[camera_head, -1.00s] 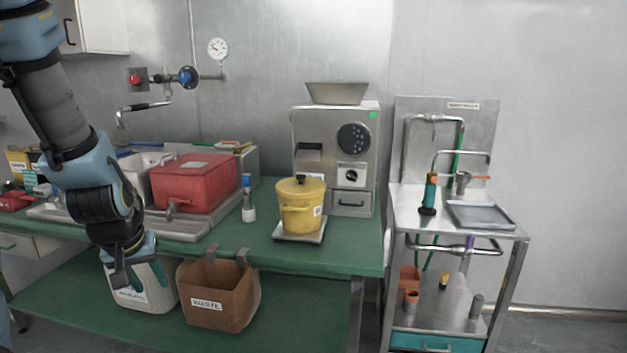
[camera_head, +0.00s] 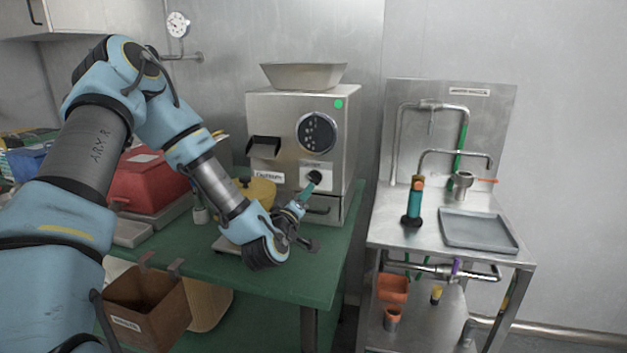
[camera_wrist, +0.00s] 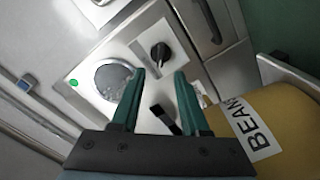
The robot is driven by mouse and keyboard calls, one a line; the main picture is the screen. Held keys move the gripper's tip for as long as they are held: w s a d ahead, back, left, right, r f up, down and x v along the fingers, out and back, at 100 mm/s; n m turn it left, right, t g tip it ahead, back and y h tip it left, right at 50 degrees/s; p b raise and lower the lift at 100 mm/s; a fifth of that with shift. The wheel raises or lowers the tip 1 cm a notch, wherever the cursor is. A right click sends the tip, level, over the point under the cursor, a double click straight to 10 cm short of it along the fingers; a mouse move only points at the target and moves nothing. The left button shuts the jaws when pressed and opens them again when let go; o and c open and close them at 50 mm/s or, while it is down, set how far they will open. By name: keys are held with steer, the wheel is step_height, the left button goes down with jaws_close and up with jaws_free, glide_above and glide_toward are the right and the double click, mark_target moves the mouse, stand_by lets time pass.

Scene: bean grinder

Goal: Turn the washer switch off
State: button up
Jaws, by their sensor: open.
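A black rotary knob (camera_wrist: 160,52) sits on a white plate on the front of the metal grinder machine (camera_head: 270,117). In the head view the knob (camera_head: 315,177) shows at my fingertips, partly covered. My gripper (camera_wrist: 160,74) is open with teal fingers. In the wrist view its fingertips point at the panel, just short of the knob, with the knob in line with the gap between them. Nothing is held. In the head view my gripper (camera_head: 307,191) is in front of the machine's lower front. Whether it touches the knob I cannot tell.
A yellow pot (camera_head: 262,188), labelled in the wrist view (camera_wrist: 285,125), stands close beside my gripper. A red box (camera_head: 150,178) is left on the green table (camera_head: 335,245). A metal cart (camera_head: 410,236) with a tray stands right, across a narrow gap.

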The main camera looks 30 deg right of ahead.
mark_target(313, 180)
steer(key=p+x, duration=0.2)
steer(key=x, duration=0.7)
steer(key=shift+w+p, duration=0.1)
steer(key=shift+p, duration=0.3)
jaws_close()
